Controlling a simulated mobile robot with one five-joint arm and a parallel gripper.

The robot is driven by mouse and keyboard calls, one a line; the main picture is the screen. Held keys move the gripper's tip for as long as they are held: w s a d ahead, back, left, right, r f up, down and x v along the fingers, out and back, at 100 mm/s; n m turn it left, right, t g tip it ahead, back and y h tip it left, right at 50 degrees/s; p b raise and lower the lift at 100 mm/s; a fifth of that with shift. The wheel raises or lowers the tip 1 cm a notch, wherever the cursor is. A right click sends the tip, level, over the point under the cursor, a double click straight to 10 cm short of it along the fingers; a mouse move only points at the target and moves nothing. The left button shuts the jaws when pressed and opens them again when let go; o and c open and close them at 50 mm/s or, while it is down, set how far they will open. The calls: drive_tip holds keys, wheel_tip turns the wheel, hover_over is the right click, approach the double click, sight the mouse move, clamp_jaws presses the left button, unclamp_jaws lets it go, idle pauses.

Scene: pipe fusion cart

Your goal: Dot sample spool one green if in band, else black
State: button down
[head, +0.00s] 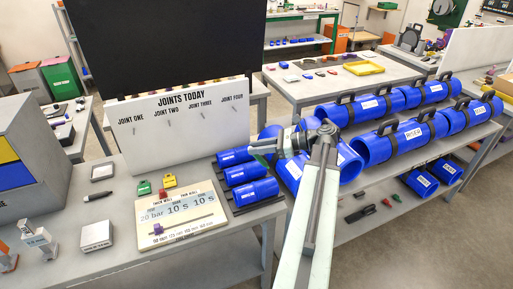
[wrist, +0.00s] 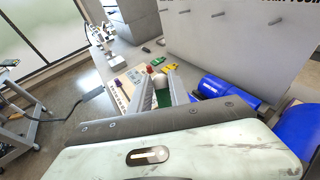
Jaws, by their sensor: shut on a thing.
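Three small blue sample spools (head: 247,173) lie in a row on the near bench, each with a white label too small to read, so I cannot tell which is spool one. In the wrist view blue spools (wrist: 228,90) show right of the jaws. My gripper (head: 268,147) is above the right end of this bench, near the spools, and apart from them as far as I can tell. Its jaws (wrist: 158,92) are shut on a green and white thing (wrist: 162,97), probably a green dauber, mostly hidden between them. No dot is visible on any spool.
A card reading 20 bar, 10 s, 10 s (head: 178,213) with a purple slider (head: 157,229) lies left of the spools. The Joints Today board (head: 182,125) stands behind. Large blue pipes (head: 400,142) fill the right bench.

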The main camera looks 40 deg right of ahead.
sight(265, 161)
drive_tip(key=shift+f+b, duration=2.9)
drive_tip(key=shift+f, duration=0.2)
drive_tip(key=shift+f, duration=0.25)
wheel_tip(265, 161, up, 7)
drive_tip(key=p, duration=0.6)
drive_tip(key=shift+r+p, duration=0.15)
drive_tip(key=shift+p, duration=0.25)
